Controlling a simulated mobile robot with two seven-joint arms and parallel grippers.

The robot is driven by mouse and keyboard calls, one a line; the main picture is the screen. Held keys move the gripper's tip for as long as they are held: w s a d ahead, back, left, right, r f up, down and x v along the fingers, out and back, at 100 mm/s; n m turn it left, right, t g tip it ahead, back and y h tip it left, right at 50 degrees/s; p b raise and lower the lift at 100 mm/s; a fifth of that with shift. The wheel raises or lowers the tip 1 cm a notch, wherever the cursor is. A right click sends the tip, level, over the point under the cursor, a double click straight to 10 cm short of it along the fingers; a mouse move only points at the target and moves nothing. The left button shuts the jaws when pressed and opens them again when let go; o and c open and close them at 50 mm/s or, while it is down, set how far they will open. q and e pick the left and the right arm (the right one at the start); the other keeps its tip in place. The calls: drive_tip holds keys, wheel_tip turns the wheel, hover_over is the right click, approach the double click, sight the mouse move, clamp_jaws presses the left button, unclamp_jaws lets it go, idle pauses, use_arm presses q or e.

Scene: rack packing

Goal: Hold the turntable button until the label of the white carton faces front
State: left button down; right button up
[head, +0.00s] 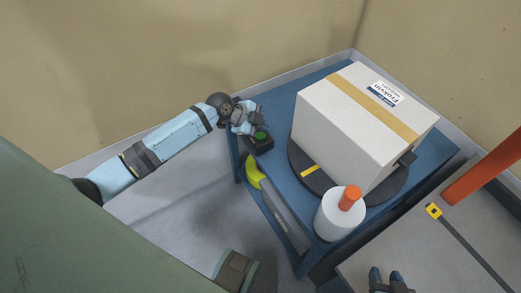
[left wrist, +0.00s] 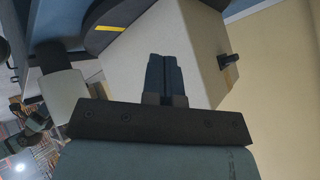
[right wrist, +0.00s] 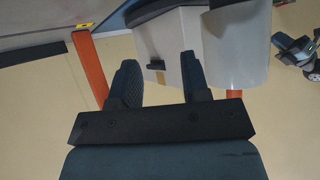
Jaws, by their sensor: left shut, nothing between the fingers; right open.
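The white carton (head: 340,125) stands on the dark round turntable (head: 297,160) on a blue table. Its printed label (head: 384,93) shows on the upper face, beside the tan tape strip, with its text upside down in the head view. The green button (head: 261,135) sits on a small black box at the table's left edge. My left gripper (head: 254,127) is shut and empty, right at the button; I cannot tell whether it touches. Its shut fingers also show in the left wrist view (left wrist: 167,77). My right gripper (right wrist: 160,80) is open and empty, low in the head view (head: 390,278).
A white bottle (head: 336,222) with an orange cap stands at the turntable's front edge. A black piece (head: 405,159) sticks out at the carton's right side. An orange bar (head: 485,168) is at the right. Walls stand behind the table.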

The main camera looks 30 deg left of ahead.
sight(260, 137)
wheel_tip(260, 137, down, 3)
drive_tip(key=shift+w+r+b, duration=0.1)
drive_tip(key=shift+b, duration=1.15)
drive_tip(key=shift+r, duration=0.2)
use_arm(q)
drive_tip(key=w+a+m, duration=0.1)
drive_tip(key=w+a+r+m, duration=0.1)
drive_tip(key=w+a+m+g, duration=0.1)
drive_tip(key=w, duration=0.1)
drive_tip(key=shift+r+h, duration=0.25)
drive_tip(key=shift+h, duration=0.15)
use_arm(e)
drive_tip(key=shift+a+r, duration=0.1)
